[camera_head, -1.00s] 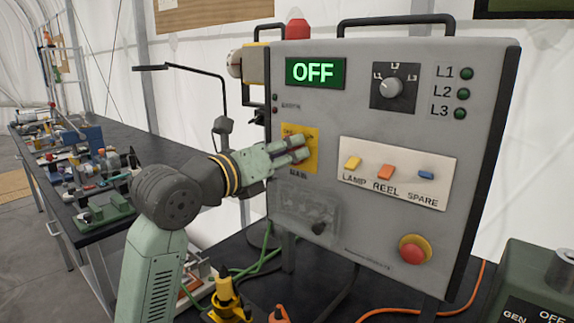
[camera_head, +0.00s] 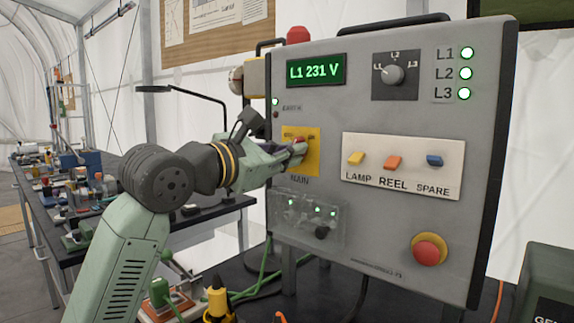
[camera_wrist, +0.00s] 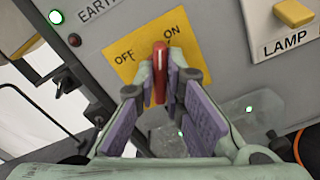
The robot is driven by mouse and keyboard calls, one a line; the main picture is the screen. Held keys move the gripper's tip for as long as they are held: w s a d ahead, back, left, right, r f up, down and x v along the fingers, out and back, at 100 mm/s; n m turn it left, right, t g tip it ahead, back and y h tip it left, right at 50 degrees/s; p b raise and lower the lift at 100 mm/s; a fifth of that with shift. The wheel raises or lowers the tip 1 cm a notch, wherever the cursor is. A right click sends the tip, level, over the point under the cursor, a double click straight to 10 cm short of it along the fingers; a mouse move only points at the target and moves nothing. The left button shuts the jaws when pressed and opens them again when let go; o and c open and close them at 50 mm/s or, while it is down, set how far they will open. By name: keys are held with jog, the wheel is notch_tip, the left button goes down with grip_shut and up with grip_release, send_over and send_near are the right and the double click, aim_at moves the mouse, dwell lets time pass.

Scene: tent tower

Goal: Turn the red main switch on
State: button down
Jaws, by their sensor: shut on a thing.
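The red main switch (camera_wrist: 160,66) sits on a yellow plate (camera_wrist: 128,58) marked OFF and ON, on the grey panel. In the wrist view its handle stands between the two labels, nearer ON in the tilted picture. My gripper (camera_wrist: 161,88) is shut on the switch handle, one finger on each side. In the head view the gripper (camera_head: 298,150) reaches the yellow plate (camera_head: 313,165) from the left and hides most of the switch. The display (camera_head: 316,71) reads "L1 231 V". The L1, L2 and L3 lamps (camera_head: 465,73) are lit green.
Right of the switch are the LAMP, REEL and SPARE switches (camera_head: 394,162). A red emergency button (camera_head: 429,250) is at the lower right. A selector knob (camera_head: 393,75) is above. A clear cover with small green lights (camera_head: 306,215) is below. A cluttered bench (camera_head: 195,212) stands left.

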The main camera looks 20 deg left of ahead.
jog(key=shift+w+m+b, duration=0.1)
jog(key=shift+m+b, duration=0.65)
jog(key=shift+m, duration=0.85)
jog(key=c, duration=1.7)
grip_release()
jog(key=shift+f, duration=0.1)
jog(key=v, duration=1.2)
